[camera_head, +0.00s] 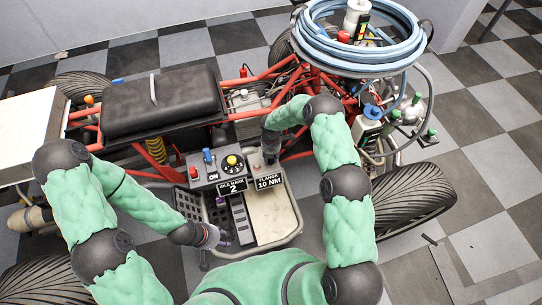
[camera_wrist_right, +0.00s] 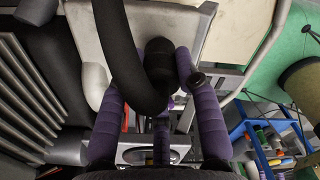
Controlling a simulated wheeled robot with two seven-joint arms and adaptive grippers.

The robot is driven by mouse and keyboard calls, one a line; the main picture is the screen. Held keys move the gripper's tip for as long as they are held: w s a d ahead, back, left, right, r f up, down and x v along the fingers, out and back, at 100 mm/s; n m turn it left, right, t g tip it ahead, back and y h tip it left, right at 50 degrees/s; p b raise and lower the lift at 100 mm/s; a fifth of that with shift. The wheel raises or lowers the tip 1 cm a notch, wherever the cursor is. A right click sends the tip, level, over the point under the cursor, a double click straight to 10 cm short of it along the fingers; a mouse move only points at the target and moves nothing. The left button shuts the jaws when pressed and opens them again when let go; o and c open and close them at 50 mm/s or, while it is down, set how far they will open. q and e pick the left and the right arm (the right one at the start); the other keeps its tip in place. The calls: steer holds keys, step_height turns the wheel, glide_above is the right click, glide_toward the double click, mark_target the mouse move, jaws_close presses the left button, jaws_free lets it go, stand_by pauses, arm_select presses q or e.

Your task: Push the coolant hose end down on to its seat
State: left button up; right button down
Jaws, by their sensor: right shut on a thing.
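The black coolant hose (camera_wrist_right: 122,55) curves down and back up between the purple fingers of my right gripper (camera_wrist_right: 150,62) in the right wrist view. Its thick end (camera_wrist_right: 158,58) lies by the right finger, and the gripper is shut on it. The seat is hidden or cannot be made out. In the head view my right gripper (camera_head: 270,155) is low beside the engine bay, behind the label panel, and its fingers are hardly visible. My left gripper (camera_head: 220,236) is over the left part of the tray; its finger opening is too small to judge.
A control panel (camera_head: 222,170) with knobs and label plates stands behind the grey tray (camera_head: 288,232). A black seat pad (camera_head: 162,103) and red frame tubes lie further back. A coiled blue hose (camera_head: 395,52) and a bottle (camera_head: 367,125) stand at the right.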

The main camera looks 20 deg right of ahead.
steer(key=shift+f+b, duration=0.65)
steer(key=shift+f, duration=0.2)
steer(key=c, duration=0.8)
jaws_free()
steer(key=shift+r, duration=0.1)
step_height(320, 180, up, 12)
steer(key=shift+f, duration=0.1)
